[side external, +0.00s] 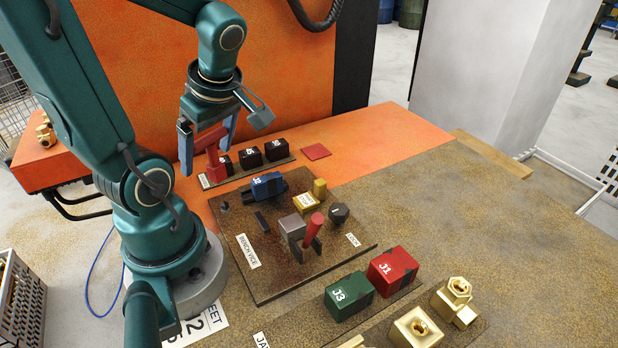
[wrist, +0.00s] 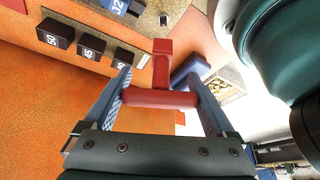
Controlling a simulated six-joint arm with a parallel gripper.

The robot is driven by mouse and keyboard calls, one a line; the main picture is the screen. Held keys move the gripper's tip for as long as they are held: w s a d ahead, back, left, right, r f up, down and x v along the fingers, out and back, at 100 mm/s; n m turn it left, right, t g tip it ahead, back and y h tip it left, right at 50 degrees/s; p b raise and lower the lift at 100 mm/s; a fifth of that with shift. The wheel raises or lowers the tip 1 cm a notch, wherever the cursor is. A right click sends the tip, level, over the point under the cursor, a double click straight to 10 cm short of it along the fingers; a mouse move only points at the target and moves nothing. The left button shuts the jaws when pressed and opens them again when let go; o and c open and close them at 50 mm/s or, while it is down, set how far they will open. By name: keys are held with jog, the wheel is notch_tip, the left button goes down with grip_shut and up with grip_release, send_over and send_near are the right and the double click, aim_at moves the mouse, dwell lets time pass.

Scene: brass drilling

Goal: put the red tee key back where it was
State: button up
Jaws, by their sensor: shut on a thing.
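The red tee key (side external: 211,142) is in my gripper (side external: 208,160), over the left end of a dark strip with black blocks. In the wrist view the red tee key (wrist: 160,98) has its crossbar spanning between the two blue fingers of my gripper (wrist: 162,92), which are shut on the bar's ends. Its shaft points away from the palm and ends in a thicker red block. In the side view the shaft hangs roughly upright. I cannot tell whether its lower end touches the strip.
Black blocks (side external: 250,157) stand on the strip just right of the key. A red square (side external: 316,152) lies on the orange bench. The bench vice board (side external: 271,288) is in front, with a blue block (side external: 267,186) and a red rod (side external: 314,228). Red J1 (side external: 392,271) and green J3 (side external: 348,301) sit nearer.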

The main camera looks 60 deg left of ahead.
jog(key=shift+w+r+m, duration=0.1)
jog(key=shift+w+m, duration=0.2)
jog(key=shift+m, duration=0.4)
jog(key=w+a+r+m+t, duration=0.35)
jog(key=w+a+m, duration=0.45)
jog(key=w+a, duration=0.75)
jog(key=w+d+f, duration=0.2)
jog(key=w, duration=0.1)
jog(key=w+d+f, duration=0.2)
jog(key=w+f, duration=0.1)
jog(key=w+d+f, duration=0.2)
jog(key=w, duration=0.2)
jog(key=shift+d+f, duration=0.15)
jog(key=shift+f, duration=2.25)
jog(key=shift+f, duration=0.15)
